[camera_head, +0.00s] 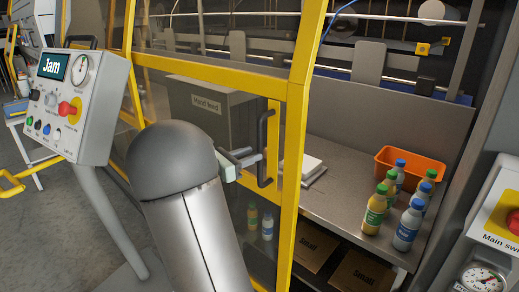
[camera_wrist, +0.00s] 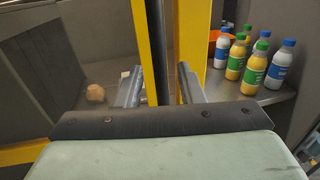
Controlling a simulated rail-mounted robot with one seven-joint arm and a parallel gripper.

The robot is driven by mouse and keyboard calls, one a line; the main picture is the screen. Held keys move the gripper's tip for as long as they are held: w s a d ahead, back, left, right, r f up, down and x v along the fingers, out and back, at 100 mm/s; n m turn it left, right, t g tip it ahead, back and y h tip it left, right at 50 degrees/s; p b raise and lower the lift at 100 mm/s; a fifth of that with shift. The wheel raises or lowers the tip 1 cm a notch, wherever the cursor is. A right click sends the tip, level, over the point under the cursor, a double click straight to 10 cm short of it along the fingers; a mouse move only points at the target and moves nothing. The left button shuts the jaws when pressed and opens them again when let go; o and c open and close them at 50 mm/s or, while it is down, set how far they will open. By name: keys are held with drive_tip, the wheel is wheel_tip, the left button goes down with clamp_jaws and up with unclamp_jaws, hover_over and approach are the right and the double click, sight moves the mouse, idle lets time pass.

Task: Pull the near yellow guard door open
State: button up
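The yellow guard door (camera_head: 293,150) has a yellow frame with clear panels and stands in the middle of the head view. Its dark upright handle (camera_head: 263,150) is on the yellow stile near the right edge. The handle also shows in the wrist view (camera_wrist: 156,50), between my two fingers. My gripper (camera_head: 250,158) is open at the handle, with a finger on each side in the wrist view (camera_wrist: 160,87). Gaps show between the fingers and the bar. I cannot tell whether the door is fully closed or slightly ajar.
A control panel (camera_head: 78,100) reading "Jam" stands at the left. A grey "Hand feed" box (camera_head: 207,107) is behind the door panel. Several bottles (camera_head: 407,222) and an orange bin (camera_head: 412,163) stand on the shelf at right. A main switch box (camera_head: 497,215) is at the right edge.

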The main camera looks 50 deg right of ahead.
drive_tip(key=shift+x, duration=2.15)
